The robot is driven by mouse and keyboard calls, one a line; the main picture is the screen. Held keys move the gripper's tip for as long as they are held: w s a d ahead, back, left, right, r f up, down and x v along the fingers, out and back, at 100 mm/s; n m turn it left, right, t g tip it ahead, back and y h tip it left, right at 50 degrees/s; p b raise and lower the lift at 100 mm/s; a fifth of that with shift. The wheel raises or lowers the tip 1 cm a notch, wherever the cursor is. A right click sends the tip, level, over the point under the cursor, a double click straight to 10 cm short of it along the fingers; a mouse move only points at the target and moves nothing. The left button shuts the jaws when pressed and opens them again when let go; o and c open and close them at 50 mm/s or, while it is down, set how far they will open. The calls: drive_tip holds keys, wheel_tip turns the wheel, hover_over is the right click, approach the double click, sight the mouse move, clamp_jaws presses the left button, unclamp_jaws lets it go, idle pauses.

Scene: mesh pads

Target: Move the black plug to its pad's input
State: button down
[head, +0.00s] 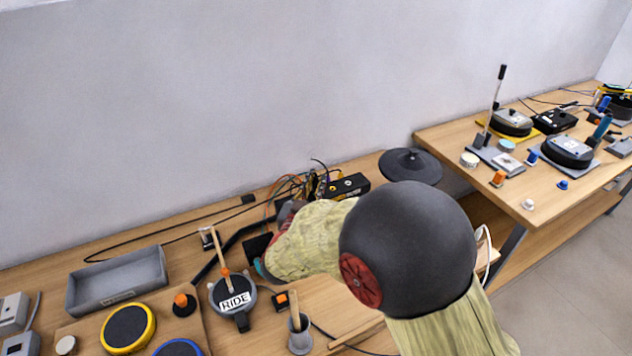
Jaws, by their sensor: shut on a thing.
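My arm reaches from the lower right to the left over the bench. My gripper (266,262) is at its far end, mostly hidden behind the pale green sleeve. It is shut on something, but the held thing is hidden. I cannot make out the black plug for certain. A small black block (248,199) lies by a black cable at the back of the bench. A grey and black pad labelled RIDE (235,301) is just left of and in front of my gripper. Other pads are a yellow-rimmed one (128,329) and a blue-rimmed one (180,349).
A grey tray (117,280) stands at the left. A black box (345,186) with colored cables stands behind my arm, near a black disc pad (410,166). A grey cup (299,334) is at the front. A second table (545,185) holds more pads at the right.

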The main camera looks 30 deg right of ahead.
drive_tip(key=shift+f+b, duration=0.3)
drive_tip(key=shift+f, duration=0.3)
drive_tip(key=c, duration=1.7)
unclamp_jaws()
drive_tip(key=shift+r, duration=0.15)
wheel_tip(320, 180, up, 10)
drive_tip(key=shift+f, duration=0.15)
